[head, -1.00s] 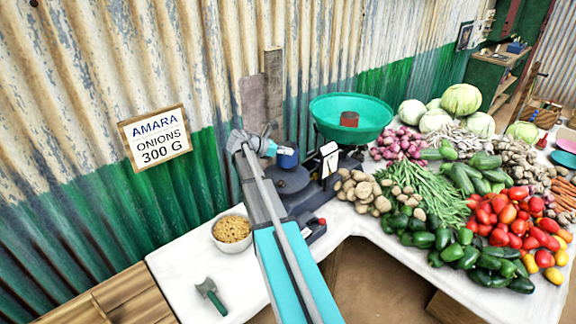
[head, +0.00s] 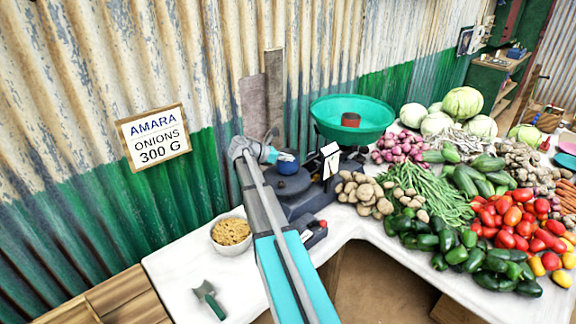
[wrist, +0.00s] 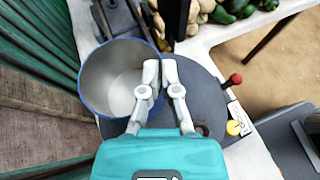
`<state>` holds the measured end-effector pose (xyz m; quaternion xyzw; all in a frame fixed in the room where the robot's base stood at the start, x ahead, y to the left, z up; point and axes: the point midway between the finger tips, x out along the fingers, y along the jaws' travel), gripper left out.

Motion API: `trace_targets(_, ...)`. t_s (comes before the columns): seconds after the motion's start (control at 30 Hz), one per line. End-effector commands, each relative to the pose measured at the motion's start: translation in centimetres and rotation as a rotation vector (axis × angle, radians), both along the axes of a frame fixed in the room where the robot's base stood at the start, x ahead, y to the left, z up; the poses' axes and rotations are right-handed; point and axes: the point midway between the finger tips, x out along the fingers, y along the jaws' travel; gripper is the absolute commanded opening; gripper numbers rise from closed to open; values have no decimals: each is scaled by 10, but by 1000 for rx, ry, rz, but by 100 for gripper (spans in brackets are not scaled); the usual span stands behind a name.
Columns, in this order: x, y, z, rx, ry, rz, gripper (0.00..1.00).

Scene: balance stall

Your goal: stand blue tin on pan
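The blue tin (head: 286,167) shows over the dark round plate (head: 290,187) of the scale in the head view. In the wrist view the tin (wrist: 100,78) is open-topped and empty, with a pale inside and blue rim, over the plate's left part. My gripper (wrist: 160,72) has its fingers close together at the tin's right rim and looks shut on that wall. The tin's underside is hidden, so I cannot tell whether it touches the plate. The green pan (head: 330,122), holding a red tin (head: 351,119), is at the scale's far side.
Potatoes (head: 362,190), beans and other vegetables crowd the right. The corrugated wall is close behind the scale.

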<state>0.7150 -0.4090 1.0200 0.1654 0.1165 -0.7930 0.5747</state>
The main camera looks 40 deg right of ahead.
Motion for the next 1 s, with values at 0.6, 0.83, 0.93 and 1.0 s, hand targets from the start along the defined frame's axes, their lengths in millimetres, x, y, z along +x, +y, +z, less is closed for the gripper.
trace_targets(0.6,-1,-1,-12,0,0,-1,0)
trace_targets(0.83,-1,-1,-12,0,0,-1,34)
trace_targets(0.93,-1,-1,-12,0,0,-2,43)
trace_targets(1.0,-1,-1,-12,0,0,-2,43)
